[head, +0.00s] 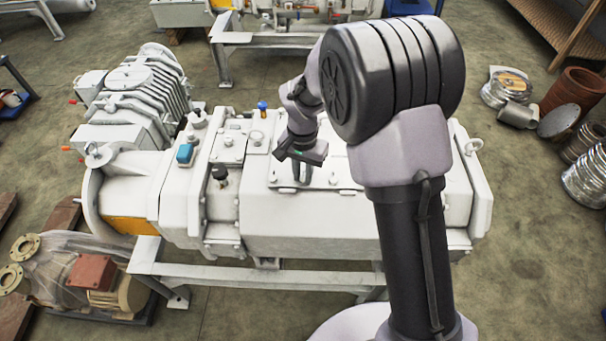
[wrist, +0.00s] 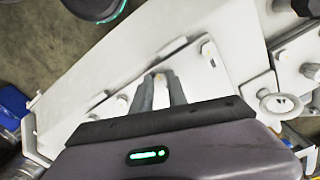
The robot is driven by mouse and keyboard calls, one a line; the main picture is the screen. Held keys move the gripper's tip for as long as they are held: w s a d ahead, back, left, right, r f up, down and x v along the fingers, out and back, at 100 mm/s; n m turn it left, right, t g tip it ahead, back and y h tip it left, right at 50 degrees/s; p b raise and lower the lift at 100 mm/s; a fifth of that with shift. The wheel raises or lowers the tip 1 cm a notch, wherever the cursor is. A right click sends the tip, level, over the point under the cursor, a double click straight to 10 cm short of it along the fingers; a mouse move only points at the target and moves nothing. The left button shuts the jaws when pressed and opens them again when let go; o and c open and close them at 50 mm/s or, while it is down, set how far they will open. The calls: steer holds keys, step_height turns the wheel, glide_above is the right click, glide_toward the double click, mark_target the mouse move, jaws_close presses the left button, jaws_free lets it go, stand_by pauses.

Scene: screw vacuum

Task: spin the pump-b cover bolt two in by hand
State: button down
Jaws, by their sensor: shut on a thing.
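The white pump (head: 300,215) lies across the middle of the head view on a grey frame. Its flat cover (head: 322,178) is on top, with small bolt heads near its edges. My gripper (head: 302,181) points down over this cover. In the wrist view, my gripper (wrist: 161,82) has its two dark fingers close together around a small bolt (wrist: 160,76) at the cover's edge. Only the bolt's tip shows between the fingertips. I cannot tell how deep it sits. Another bolt (wrist: 207,48) is on the cover (wrist: 195,62) in the wrist view.
A finned pump (head: 135,90) is behind left. A lifting ring (head: 472,146) is at the right end. The floor beyond is partly clear.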

steer(key=m+b, duration=0.1)
steer(key=m, duration=0.3)
steer(key=shift+w+m, duration=0.15)
steer(key=shift+m, duration=0.15)
steer(key=m+b, duration=0.1)
steer(key=m, duration=0.2)
steer(key=shift+m, duration=0.3)
steer(key=m+b, duration=0.2)
steer(key=m, duration=0.2)
steer(key=shift+r+m+b, duration=0.1)
steer(key=shift+m+b, duration=0.45)
steer(key=shift+m, duration=1.55)
steer(key=c, duration=1.3)
jaws_free()
